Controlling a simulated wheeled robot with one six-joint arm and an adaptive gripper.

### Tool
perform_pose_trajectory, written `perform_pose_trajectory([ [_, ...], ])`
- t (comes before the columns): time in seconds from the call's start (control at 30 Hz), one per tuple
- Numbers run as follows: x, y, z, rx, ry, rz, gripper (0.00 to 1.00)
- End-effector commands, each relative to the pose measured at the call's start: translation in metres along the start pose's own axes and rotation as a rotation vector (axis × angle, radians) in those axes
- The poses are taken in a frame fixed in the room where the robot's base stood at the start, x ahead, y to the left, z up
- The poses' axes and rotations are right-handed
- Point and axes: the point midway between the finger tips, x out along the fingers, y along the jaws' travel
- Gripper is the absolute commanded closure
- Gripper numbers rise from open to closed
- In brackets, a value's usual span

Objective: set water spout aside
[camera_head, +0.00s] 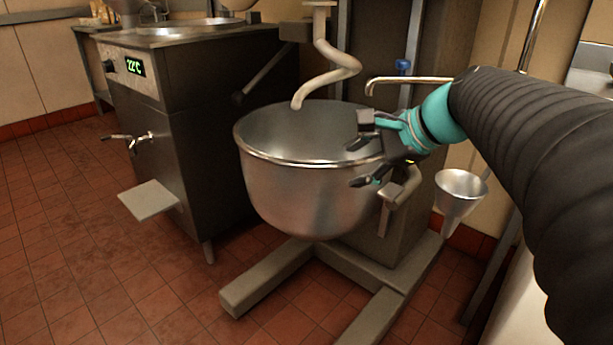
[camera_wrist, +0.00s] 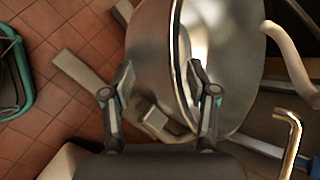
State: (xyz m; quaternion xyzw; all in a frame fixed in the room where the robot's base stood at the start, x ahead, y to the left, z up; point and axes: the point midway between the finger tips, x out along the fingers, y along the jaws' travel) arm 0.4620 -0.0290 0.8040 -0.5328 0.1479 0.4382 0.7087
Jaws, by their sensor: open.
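The water spout (camera_head: 410,80) is a thin bent metal pipe above the right rim of the mixing bowl, its downturned end over the bowl's back right side. In the wrist view the spout (camera_wrist: 294,140) shows at the lower right, outside my fingers. My gripper (camera_head: 356,164) is open by the bowl's right rim, below the spout and apart from it. In the wrist view my open gripper (camera_wrist: 160,76) has the bowl's rim appearing between its fingers; I cannot tell whether they touch it. My arm hides where the spout leads off to the right.
The steel mixing bowl (camera_head: 300,205) has a pale spiral hook (camera_head: 335,72) hanging over it. A handle (camera_head: 402,190) sits at the bowl's right side. A metal funnel (camera_head: 460,190) is at the right. A steel cabinet (camera_head: 165,120) with a temperature display stands left. Tiled floor is clear front left.

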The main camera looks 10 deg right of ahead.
Motion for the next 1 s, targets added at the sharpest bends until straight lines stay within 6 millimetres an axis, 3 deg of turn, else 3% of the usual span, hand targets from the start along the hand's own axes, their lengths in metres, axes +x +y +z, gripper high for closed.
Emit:
perform_pose_trajectory([
  [0.6, 0.005, 0.096, 0.032, -0.613, 0.136, 0.234, 0.42],
  [0.8, 0.004, 0.114, 0.033, -0.745, 0.157, 0.281, 0.42],
  [1.0, 0.004, 0.119, 0.033, -0.785, 0.162, 0.296, 0.42],
])
